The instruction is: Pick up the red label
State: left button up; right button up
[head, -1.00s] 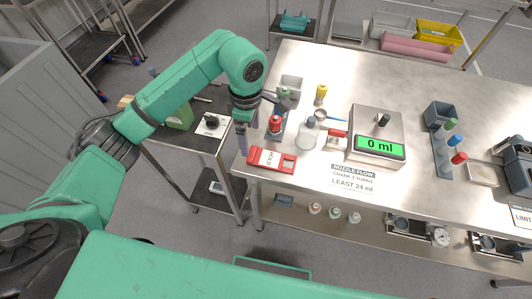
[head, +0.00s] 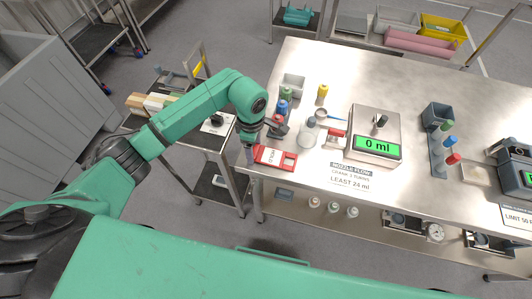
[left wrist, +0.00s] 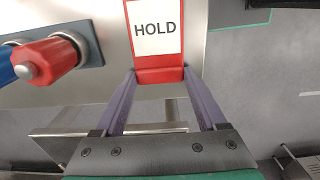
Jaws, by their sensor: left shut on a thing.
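The red label (head: 275,157) has a white panel reading HOLD and lies at the left front corner of the steel table. In the left wrist view the red label (left wrist: 158,74) is upright in the picture, its red end between my fingertips. My left gripper (head: 250,156) is at the label's left end in the head view. In the wrist view its two purple fingers (left wrist: 158,76) are shut on that end. I cannot tell whether the label is clear of the tabletop. My right gripper is not in view.
A rack with red, blue and green-topped bottles (head: 282,108) stands close behind the label; a red-capped one (left wrist: 48,61) is near my fingers. A scale (head: 376,136) reading 0 ml stands to the right. A side cart (head: 190,135) is left of the table (head: 300,205).

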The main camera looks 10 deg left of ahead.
pick_arm(q)
jog(key=shift+r, duration=0.1)
notch_tip(320, 180, up, 20)
jog(key=b, duration=0.3)
jog(key=o, duration=0.8)
grip_shut()
